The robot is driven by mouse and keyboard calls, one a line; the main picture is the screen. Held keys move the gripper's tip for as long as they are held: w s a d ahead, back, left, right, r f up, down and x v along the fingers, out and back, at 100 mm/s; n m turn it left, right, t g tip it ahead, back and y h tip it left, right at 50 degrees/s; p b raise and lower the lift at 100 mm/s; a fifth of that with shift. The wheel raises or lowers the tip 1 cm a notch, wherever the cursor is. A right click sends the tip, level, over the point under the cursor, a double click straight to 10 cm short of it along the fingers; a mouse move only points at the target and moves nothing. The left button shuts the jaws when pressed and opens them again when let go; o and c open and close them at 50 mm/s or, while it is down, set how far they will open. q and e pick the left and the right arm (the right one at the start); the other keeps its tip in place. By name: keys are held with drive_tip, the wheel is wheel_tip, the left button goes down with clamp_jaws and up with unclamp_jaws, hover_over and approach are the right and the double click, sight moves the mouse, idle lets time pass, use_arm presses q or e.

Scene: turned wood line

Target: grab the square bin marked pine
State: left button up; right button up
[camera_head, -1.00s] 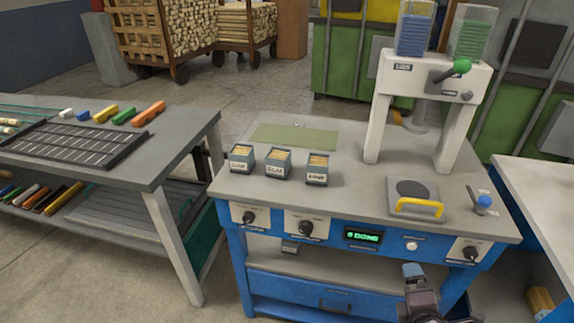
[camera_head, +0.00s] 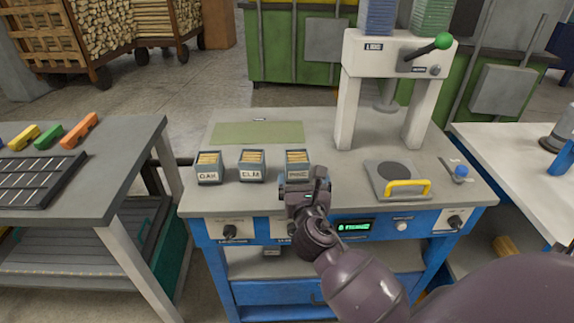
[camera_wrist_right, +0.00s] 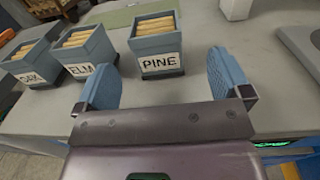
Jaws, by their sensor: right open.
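The square bin marked PINE (camera_wrist_right: 157,50) is a blue-grey box with a white label, holding light wooden sticks. It stands upright on the grey bench top, rightmost of three bins, and shows in the head view (camera_head: 298,158) just beyond my right gripper (camera_head: 306,182). In the right wrist view, my right gripper (camera_wrist_right: 170,85) is open, its two blue fingers apart and empty. The bin lies ahead of the fingertips, roughly between their lines, with a gap of bench before it. In the head view the gripper covers the bin's lower front. My left gripper is not in view.
The ELM bin (camera_wrist_right: 90,52) and OAK bin (camera_wrist_right: 32,65) stand to the left; ELM is close to the left finger. A green mat (camera_head: 258,133) lies behind. A white press (camera_head: 392,75) and a plate with a yellow handle (camera_head: 398,180) stand right.

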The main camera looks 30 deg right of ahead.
sight(297, 158)
drive_tip(key=x, duration=0.4)
drive_tip(key=shift+f, duration=0.1)
drive_tip(key=x, duration=0.2)
drive_tip(key=b+x, duration=0.1)
drive_tip(key=x, duration=0.1)
drive_tip(key=shift+w+a+f, duration=0.2)
drive_tip(key=shift+f, duration=0.05)
drive_tip(key=shift+w+d+r, duration=0.15)
drive_tip(key=shift+w+d, duration=0.05)
drive_tip(key=shift+w, duration=0.1)
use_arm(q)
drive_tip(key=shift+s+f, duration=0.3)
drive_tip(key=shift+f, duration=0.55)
use_arm(e)
drive_tip(key=c, duration=1.1)
drive_tip(key=shift+r, duration=0.1)
